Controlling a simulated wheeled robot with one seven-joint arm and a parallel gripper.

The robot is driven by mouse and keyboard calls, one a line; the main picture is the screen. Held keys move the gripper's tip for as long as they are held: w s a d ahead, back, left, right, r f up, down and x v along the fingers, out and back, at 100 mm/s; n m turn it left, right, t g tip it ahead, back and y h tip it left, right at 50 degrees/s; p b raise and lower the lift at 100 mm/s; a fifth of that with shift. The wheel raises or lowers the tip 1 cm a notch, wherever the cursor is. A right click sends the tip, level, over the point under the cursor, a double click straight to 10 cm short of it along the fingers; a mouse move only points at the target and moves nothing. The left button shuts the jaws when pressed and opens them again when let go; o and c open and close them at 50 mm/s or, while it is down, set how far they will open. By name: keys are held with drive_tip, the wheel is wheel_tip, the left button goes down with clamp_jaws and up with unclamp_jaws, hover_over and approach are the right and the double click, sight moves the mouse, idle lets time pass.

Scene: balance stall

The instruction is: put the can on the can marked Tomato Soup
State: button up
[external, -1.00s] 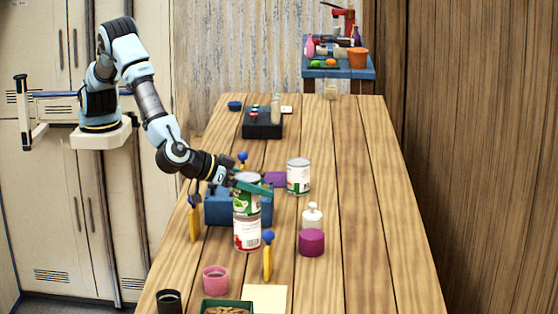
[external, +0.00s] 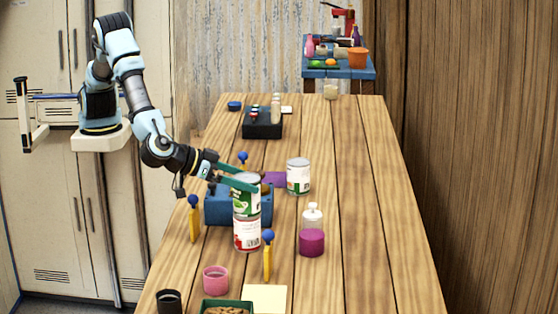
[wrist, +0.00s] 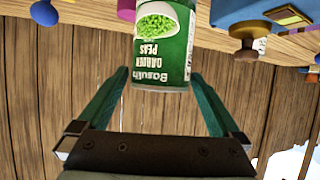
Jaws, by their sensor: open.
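A can with a green Garden Peas label (external: 246,200) stands upright on top of a white and red can (external: 247,236), whose lettering is too small to read. The peas can also shows upside down in the wrist view (wrist: 163,48). My gripper (external: 242,178) is open at the peas can's upper part, with one finger to each side. In the wrist view, gaps show between the can and both green fingers (wrist: 161,74). The lower can is hidden in the wrist view.
A blue box (external: 222,208) stands right behind the stack. Yellow posts with blue knobs (external: 267,258) stand close by. A bottle with purple in it (external: 312,240) is to the right, and another can (external: 298,177) is farther back. The table's right side is clear.

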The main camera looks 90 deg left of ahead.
drive_tip(key=b+v, duration=0.1)
drive_tip(key=v, duration=0.7)
drive_tip(key=w+a+r+m+h, duration=0.1)
drive_tip(key=w+a+r+h, duration=0.25)
drive_tip(key=w+a, duration=0.5)
drive_tip(key=w+a+f+m+g+h, duration=0.1)
drive_tip(key=w+a+f+m+h, duration=0.15)
drive_tip(key=a, duration=0.35)
drive_tip(key=s+a+f+g, duration=0.2)
drive_tip(key=s+a+g, duration=0.1)
drive_tip(key=s+a, duration=0.4)
drive_tip(key=s+a+f+m+g+y, duration=0.1)
drive_tip(key=s+a+f+g, duration=0.2)
drive_tip(key=s+a, duration=0.5)
drive_tip(key=s+a+f+g, duration=0.3)
drive_tip(key=s+a, duration=0.5)
drive_tip(key=a, duration=0.3)
drive_tip(key=shift+s+a+g+y, duration=0.25)
drive_tip(key=shift+a+g+y, duration=0.05)
drive_tip(key=shift+a+y, duration=0.1)
drive_tip(key=shift+f, duration=0.15)
